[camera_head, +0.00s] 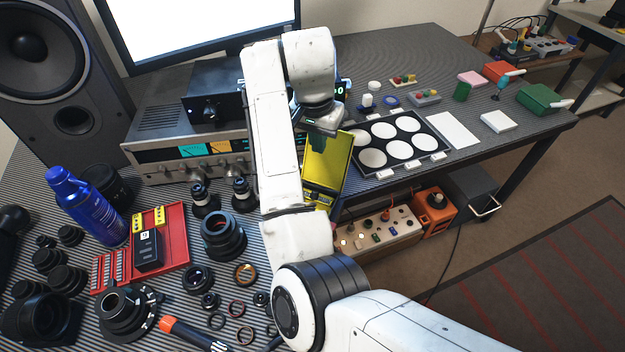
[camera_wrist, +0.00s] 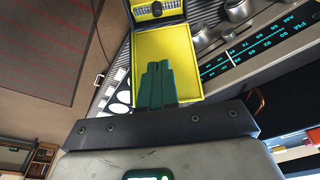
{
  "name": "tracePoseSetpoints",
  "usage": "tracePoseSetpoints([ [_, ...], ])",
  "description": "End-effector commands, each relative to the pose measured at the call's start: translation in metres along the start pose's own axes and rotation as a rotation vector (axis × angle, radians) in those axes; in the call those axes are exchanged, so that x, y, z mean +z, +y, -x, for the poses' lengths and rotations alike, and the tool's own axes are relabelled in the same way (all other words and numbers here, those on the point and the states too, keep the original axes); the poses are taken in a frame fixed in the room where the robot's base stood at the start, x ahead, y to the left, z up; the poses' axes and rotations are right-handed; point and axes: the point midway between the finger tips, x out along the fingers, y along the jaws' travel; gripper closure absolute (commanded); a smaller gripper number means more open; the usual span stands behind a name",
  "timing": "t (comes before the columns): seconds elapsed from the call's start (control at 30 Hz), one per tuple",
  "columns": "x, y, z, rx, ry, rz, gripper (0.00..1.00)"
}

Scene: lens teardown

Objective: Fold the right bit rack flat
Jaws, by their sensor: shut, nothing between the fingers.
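My gripper's dark green fingers (camera_wrist: 158,82) are shut and empty. In the wrist view they lie in front of a yellow tray-like panel (camera_wrist: 181,43); I cannot tell whether they touch it. A smaller yellow part with a dark insert and a row of small marks (camera_wrist: 155,9) joins the panel's far end. Which rack is the right bit rack is unclear.
A silver receiver (camera_head: 190,155) stands left of my arm. A blue bottle (camera_head: 85,205) and several lens parts crowd the left bench. A black tray with white discs (camera_head: 400,140) lies right of the yellow case. A white sheet (camera_head: 452,130) lies beyond it.

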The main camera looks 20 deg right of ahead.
Motion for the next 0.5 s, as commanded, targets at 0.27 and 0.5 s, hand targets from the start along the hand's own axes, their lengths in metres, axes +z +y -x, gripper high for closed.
tracePoseSetpoints([
  [0.27,0.0013,-0.0079,0.0067,-0.004,-0.008,-0.008,1.00],
  [0.5,0.0013,-0.0076,0.0047,-0.004,-0.008,-0.007,1.00],
])
